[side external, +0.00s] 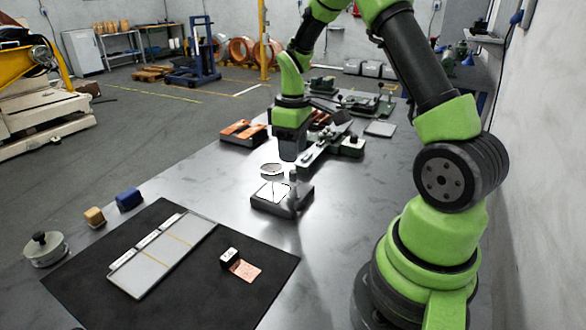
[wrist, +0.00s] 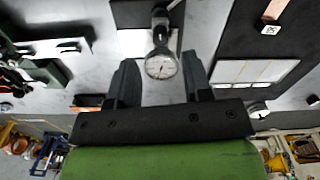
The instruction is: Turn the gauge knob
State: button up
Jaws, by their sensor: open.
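The gauge stands on a small dark base (side external: 283,202) with a pale plate, on the metal table. Its round white dial (side external: 271,170) is held above the base beside a short grey post (side external: 293,176). In the wrist view the dial (wrist: 160,67) faces me, with a dark stem and round top part (wrist: 160,22) behind it. I cannot tell which part is the knob. My gripper (side external: 289,152) points down just above the gauge. In the wrist view my gripper (wrist: 159,62) is open, with a finger on each side of the dial and nothing visibly held.
A blue block (side external: 129,199), a tan block (side external: 95,216) and a round tin (side external: 45,248) line the left edge. Dark tools (side external: 328,145) stand behind the gauge.

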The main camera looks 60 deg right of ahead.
aim_at(293, 171)
notch_tip(293, 171, down, 6)
jog(key=shift+r, duration=0.25)
grip_shut()
